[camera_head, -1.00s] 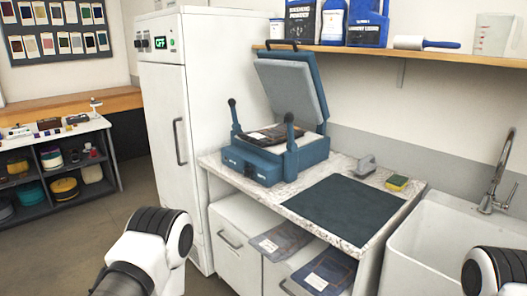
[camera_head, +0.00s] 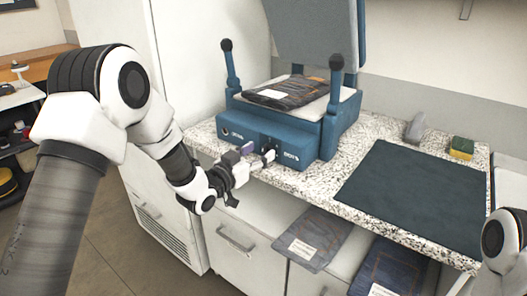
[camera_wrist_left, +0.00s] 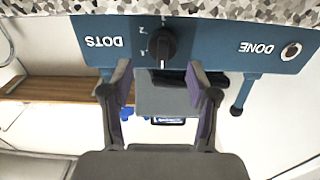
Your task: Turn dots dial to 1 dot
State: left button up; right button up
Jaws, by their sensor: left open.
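The dots dial (camera_wrist_left: 162,45) is a black round knob on the blue front panel of the press (camera_head: 322,136), beside the "DOTS" lettering. Small pale marks sit around it in the left wrist view, too small to read for certain. In the head view the dial (camera_head: 269,154) is partly hidden by my gripper. My left gripper (camera_wrist_left: 160,77) is open, its two purple-padded fingers pointing at the panel, one to each side of the dial and short of it. Nothing is between them. The gripper also shows in the head view (camera_head: 248,156). My right gripper is out of view.
The "DONE" button (camera_wrist_left: 291,51) sits at the panel's other end. The press lid (camera_head: 315,32) is raised over a dark folded garment (camera_head: 285,93). A dark mat (camera_head: 410,195), grey object (camera_head: 415,128) and sponge (camera_head: 462,147) lie right on the speckled counter (camera_head: 205,137).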

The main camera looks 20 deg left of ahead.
aim_at(266, 151)
pick_arm(q)
jog(key=shift+x, duration=0.85)
jog(key=shift+w+f, duration=0.15)
jog(key=shift+w, duration=0.4)
jog(key=shift+s, duration=0.1)
grip_shut()
